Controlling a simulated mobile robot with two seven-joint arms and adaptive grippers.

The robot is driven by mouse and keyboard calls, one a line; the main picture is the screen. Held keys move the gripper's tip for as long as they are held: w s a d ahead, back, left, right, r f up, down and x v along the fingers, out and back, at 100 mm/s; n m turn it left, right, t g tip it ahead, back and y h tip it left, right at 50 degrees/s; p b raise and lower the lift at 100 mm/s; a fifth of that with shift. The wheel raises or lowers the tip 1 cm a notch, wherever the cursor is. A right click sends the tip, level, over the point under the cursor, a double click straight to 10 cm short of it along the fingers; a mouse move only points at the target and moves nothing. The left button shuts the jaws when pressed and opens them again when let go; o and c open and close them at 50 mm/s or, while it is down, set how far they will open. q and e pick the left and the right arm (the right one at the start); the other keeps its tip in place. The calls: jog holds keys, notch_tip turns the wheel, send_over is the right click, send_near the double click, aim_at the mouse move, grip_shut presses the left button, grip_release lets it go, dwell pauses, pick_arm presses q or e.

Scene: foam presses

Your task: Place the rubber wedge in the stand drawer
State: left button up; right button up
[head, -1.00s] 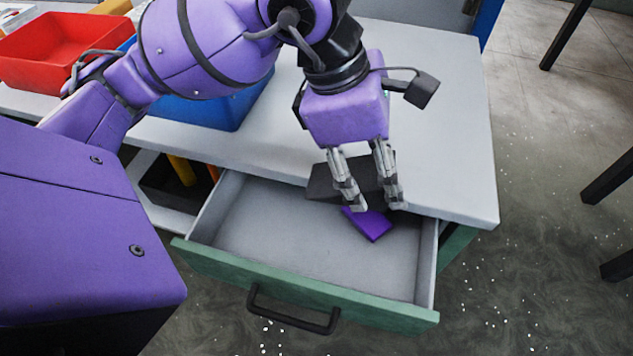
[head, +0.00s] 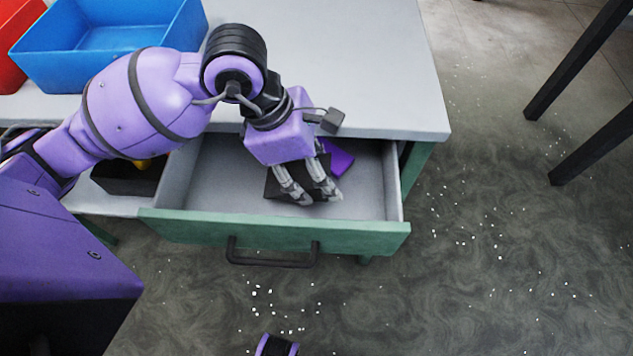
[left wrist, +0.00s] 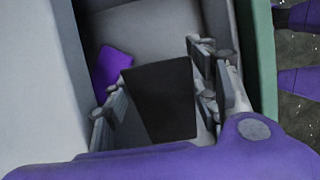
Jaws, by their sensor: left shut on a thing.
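The rubber wedge, a dark block (head: 277,187), is between the fingers of my left gripper (head: 308,198). In the left wrist view the wedge (left wrist: 160,98) fills the space between the two fingers, which are shut on it. The stand drawer (head: 225,180) is pulled open, with grey insides and a green front. The gripper and wedge are within the drawer's opening, toward its right half. I cannot tell whether the wedge touches the drawer floor.
A purple block (head: 338,158) lies in the drawer behind the wedge, and it also shows in the left wrist view (left wrist: 112,66). The drawer's left part is clear. A blue bin (head: 105,50) and a red bin (head: 8,75) stand on the grey top (head: 345,60).

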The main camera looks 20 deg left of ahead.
pick_arm(q)
jog(key=shift+f, duration=2.5)
jog(key=shift+f, duration=0.1)
jog(key=shift+f+b, duration=0.15)
jog(key=shift+b, duration=0.25)
jog(key=o, duration=1.3)
jog(key=shift+o, duration=0.2)
jog(key=shift+a+r, duration=0.15)
jog(key=shift+r, duration=0.4)
jog(key=s+a, duration=0.1)
jog(key=a, duration=0.3)
jog(key=s+a, duration=0.1)
jog(key=a, duration=0.2)
jog(key=s+a, duration=0.1)
jog(key=a, duration=0.3)
jog(key=shift+s+a+r+b, duration=0.25)
jog(key=shift+a+b, duration=0.05)
jog(key=shift+a, duration=0.05)
